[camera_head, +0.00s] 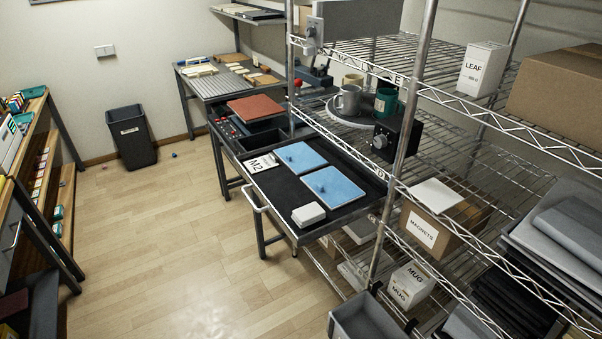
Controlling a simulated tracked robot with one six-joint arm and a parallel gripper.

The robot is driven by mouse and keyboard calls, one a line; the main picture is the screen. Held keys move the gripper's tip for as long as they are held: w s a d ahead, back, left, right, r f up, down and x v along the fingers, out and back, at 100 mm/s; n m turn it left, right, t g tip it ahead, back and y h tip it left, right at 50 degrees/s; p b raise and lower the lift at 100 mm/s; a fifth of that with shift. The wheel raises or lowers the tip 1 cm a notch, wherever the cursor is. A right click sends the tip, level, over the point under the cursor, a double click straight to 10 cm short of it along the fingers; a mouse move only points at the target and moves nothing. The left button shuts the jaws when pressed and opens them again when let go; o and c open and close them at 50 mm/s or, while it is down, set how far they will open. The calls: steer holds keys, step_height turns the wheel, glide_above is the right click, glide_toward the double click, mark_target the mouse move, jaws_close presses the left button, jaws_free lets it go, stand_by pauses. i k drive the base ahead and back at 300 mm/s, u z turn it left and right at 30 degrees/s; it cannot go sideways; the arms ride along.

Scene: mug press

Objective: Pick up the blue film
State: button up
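Two light blue square sheets lie flat on a black pull-out surface (262,196) in the middle of the view. The farther blue sheet (306,158) is up and left of the nearer blue sheet (338,190). Each has a small darker blue shape on it, too small to make out. I cannot tell from the picture which one is the blue film. My gripper is not in view.
A white card marked M2 (262,163) and a small white block (308,214) share the black surface. A wire shelf with mugs (347,99) and boxes stands close on the right. A black bin (130,137) stands at the back left. The wooden floor (170,230) is mostly clear.

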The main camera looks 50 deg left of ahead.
mark_target(331, 186)
steer(key=u, duration=1.9)
